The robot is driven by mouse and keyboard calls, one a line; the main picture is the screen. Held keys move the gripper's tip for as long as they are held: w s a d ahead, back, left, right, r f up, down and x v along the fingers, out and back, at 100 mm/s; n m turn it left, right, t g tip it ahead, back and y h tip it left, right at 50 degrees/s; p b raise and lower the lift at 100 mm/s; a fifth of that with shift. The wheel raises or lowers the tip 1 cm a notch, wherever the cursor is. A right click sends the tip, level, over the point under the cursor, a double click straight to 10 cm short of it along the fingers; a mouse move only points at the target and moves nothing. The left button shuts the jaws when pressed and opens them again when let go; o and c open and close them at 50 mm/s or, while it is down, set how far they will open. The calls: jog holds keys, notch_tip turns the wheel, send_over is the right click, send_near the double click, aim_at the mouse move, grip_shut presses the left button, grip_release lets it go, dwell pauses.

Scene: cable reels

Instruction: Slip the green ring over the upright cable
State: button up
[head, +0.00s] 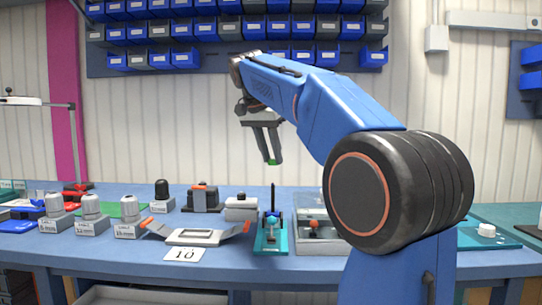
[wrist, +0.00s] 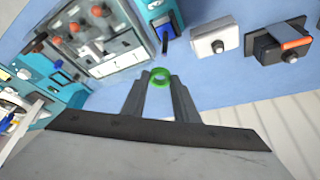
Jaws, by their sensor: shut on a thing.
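My gripper (head: 268,153) is up in the air, pointing down, above the back part of the bench. The upright cable (head: 273,196) is a thin black post standing on a teal base (head: 262,248) with a blue holder. In the head view the ring is above the cable tip and apart from it. In the wrist view the dark cable (wrist: 164,43) is beyond the fingertips, close to the ring in the picture.
A grey cradle with orange handles (head: 195,237) lies in front left. Blue bins (head: 182,60) hang behind.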

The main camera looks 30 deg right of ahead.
aim_at(269, 164)
jog(key=shift+w+d+f, duration=0.1)
jog(key=shift+w+f, duration=0.05)
jog(key=shift+f, duration=1.1)
jog(key=shift+w+f, duration=0.15)
jog(key=shift+f, duration=1.1)
jog(key=shift+f, duration=0.2)
jog(key=shift+f, duration=0.65)
jog(key=shift+f, duration=0.2)
jog(key=shift+f, duration=0.65)
